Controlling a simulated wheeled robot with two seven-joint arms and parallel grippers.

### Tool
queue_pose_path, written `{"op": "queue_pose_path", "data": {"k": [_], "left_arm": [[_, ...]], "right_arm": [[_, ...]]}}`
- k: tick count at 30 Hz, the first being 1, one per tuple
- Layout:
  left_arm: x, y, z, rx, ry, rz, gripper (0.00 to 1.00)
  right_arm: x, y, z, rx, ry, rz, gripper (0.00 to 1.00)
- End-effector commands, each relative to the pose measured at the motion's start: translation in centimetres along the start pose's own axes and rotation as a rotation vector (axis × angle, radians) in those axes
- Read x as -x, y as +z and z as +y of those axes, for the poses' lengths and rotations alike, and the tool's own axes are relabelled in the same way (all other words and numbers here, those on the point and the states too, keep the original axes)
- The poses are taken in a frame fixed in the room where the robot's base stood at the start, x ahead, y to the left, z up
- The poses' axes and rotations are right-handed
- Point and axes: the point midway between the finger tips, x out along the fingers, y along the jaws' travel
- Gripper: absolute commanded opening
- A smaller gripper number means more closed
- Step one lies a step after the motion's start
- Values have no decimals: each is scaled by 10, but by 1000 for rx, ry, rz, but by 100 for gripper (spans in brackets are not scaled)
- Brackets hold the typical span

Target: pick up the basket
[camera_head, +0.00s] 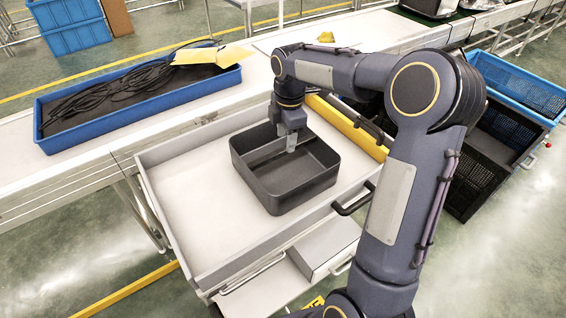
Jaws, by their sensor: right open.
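The basket (289,197) is a dark grey, open-topped rectangular box. It sits in the white-walled tray of a cart (188,205), toward the tray's right side, and looks empty. My right gripper (291,147) points down over the basket's far part, above its inside. It is open and holds nothing. I cannot tell how far its fingertips are from the basket's far wall. My right arm comes in from the lower right and arches over the cart's right side. My left gripper is not in view.
A blue tray (140,115) with black cables and yellow paper lies on the conveyor (85,165) behind the cart. Black crates (480,180) and a blue crate (520,88) stand at the right. A yellow bar (345,125) runs along the cart's far right edge. The cart tray's left part is bare.

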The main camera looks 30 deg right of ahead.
Motion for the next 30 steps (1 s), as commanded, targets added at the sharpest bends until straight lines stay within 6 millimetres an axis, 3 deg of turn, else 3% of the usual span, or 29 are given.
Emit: {"op": "queue_pose_path", "data": {"k": [3, 7, 24, 30], "left_arm": [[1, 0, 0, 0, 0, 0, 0], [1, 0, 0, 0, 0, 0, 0], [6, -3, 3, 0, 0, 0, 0], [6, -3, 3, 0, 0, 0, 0]], "right_arm": [[-19, 4, 20, 117, -35, -17, 45], [-29, 7, 28, 182, -50, -27, 45], [-100, 8, 25, 192, -56, -27, 45], [-107, 8, 25, 192, -51, -28, 45]]}}
